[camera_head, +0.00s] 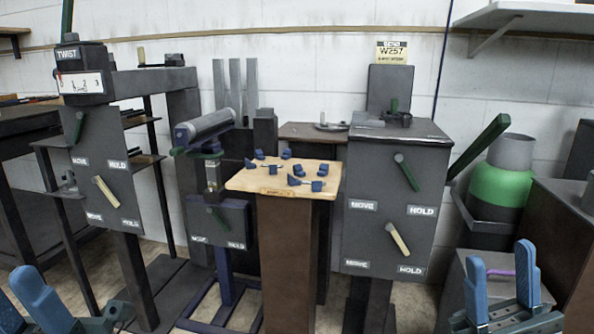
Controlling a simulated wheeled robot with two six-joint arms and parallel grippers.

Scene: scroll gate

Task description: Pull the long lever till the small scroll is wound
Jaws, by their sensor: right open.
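A long dark green lever (482,147) slants up to the right beside the right-hand grey box (388,200). That box has a short green lever (405,172) and a cream lever (397,238), with MOVE and HOLD labels. A grey roller (207,125) sits on the middle stand; I cannot tell whether it is the small scroll. A white paper strip (80,83) shows under the TWIST sign at left. My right gripper (502,288) is open and empty at the lower right, apart from the levers. My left gripper (24,302) is cut off at the lower left corner.
A wooden-topped stand (258,182) with several small blue pieces stands in the middle. The left-hand grey box (97,165) has a green and a cream lever. A green and grey cylinder (504,180) stands behind my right gripper. A shelf (530,16) hangs at upper right.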

